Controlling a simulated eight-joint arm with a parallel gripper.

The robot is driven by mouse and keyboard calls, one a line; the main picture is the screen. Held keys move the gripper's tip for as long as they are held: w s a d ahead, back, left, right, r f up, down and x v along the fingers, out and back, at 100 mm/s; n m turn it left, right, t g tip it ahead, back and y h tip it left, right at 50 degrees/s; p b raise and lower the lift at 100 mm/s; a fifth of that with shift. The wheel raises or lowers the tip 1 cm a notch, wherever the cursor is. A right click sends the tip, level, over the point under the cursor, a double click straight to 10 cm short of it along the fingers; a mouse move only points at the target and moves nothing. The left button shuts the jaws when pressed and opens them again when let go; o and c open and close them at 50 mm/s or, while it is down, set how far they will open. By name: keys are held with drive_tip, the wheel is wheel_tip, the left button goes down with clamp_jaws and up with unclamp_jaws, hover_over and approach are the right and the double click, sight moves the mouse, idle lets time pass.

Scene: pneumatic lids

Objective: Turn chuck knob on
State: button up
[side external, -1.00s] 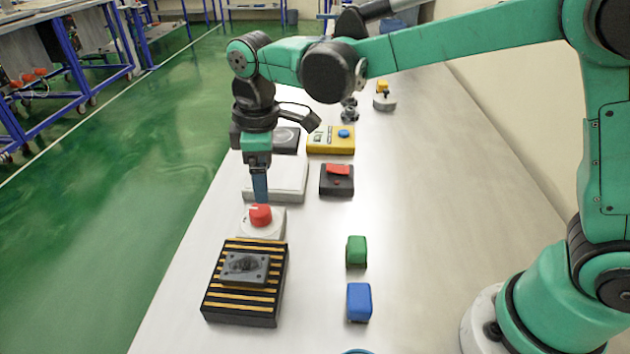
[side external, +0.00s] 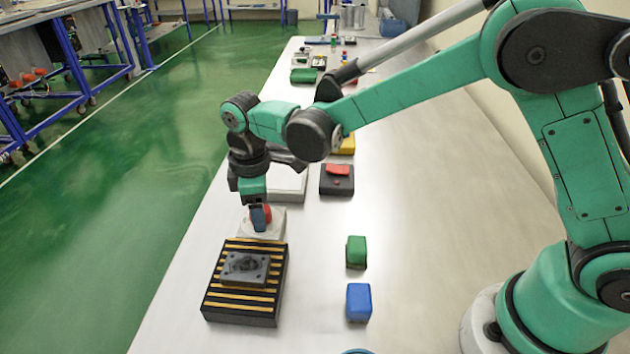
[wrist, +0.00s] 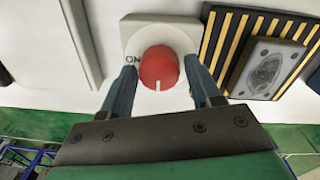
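The chuck knob is a red round knob (wrist: 159,68) on a white square base (wrist: 185,36). In the wrist view, "ON" is printed left of the knob, and a white mark on the knob points down toward my gripper. My gripper (wrist: 160,80) is open, with one blue finger on each side of the knob; I cannot tell whether they touch it. In the side external view the fingers (side external: 259,217) are down at the knob (side external: 267,213), partly hiding it, and its base (side external: 275,228) shows around them.
A black block with yellow stripes (side external: 230,311) carries a grey plate (side external: 245,268) close in front of the knob. A white box (side external: 290,185) and a black box with a red switch (side external: 337,181) stand behind. Green (side external: 356,252) and blue (side external: 359,302) blocks lie right.

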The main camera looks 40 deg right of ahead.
clamp_jaws()
drive_tip(key=shift+m, duration=0.4)
drive_tip(key=m, duration=1.7)
drive_tip(key=shift+g, duration=0.3)
drive_tip(key=shift+o, duration=2.2)
unclamp_jaws()
